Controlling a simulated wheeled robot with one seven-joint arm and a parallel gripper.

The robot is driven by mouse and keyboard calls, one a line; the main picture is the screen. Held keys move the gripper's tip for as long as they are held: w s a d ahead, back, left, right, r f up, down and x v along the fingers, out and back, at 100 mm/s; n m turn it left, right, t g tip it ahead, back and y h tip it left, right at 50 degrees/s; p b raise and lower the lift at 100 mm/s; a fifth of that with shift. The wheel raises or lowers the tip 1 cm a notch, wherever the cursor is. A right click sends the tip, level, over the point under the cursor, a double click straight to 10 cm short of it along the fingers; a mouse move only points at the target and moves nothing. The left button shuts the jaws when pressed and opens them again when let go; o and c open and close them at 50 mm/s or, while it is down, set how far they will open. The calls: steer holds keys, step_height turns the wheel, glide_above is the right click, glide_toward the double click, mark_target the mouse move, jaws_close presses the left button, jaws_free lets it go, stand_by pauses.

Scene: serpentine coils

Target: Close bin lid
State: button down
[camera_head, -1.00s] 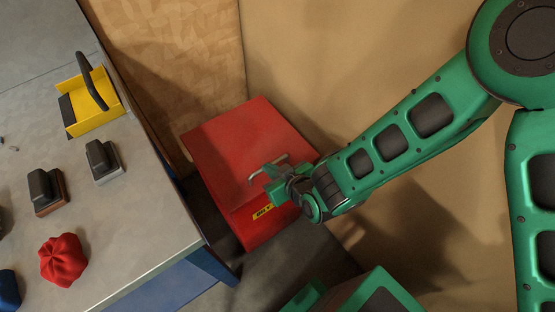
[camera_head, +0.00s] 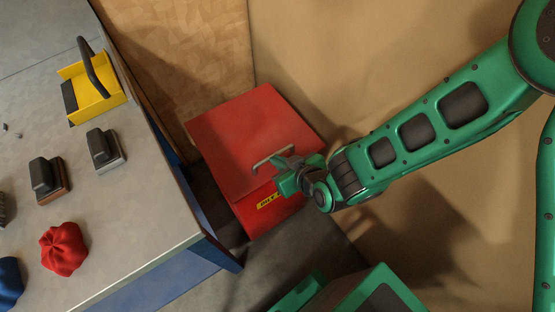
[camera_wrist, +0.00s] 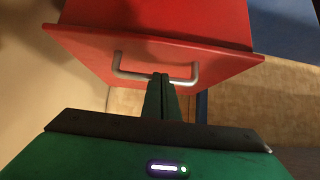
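The red bin (camera_head: 287,212) stands on the floor beside the workbench, with a yellow label on its front. Its red lid (camera_head: 225,135) lies over the top and looks nearly level; I cannot tell whether a gap is left under it. A grey bar handle (camera_head: 272,158) is on the lid near its front edge, and it also shows in the wrist view (camera_wrist: 133,76). My gripper (camera_head: 288,176) is at the handle. In the wrist view my gripper's fingers (camera_wrist: 160,80) are together and overlap the middle of the bar; no grasp on it is evident.
A grey-topped workbench (camera_head: 140,220) stands left of the bin, holding a yellow holder (camera_head: 95,92), two dark-handled blocks and a red cap-like item (camera_head: 63,248). A wooden panel (camera_head: 190,50) and a tan wall (camera_head: 360,60) close in behind and right.

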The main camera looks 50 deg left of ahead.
steer(key=r, duration=0.3)
steer(key=shift+w+d+r, duration=0.2)
steer(key=shift+d+r, duration=0.1)
steer(key=shift+d, duration=0.1)
steer(key=d+f, duration=0.5)
steer(key=d, duration=0.3)
steer(key=shift+s+d, duration=0.35)
steer(key=shift+s, duration=0.1)
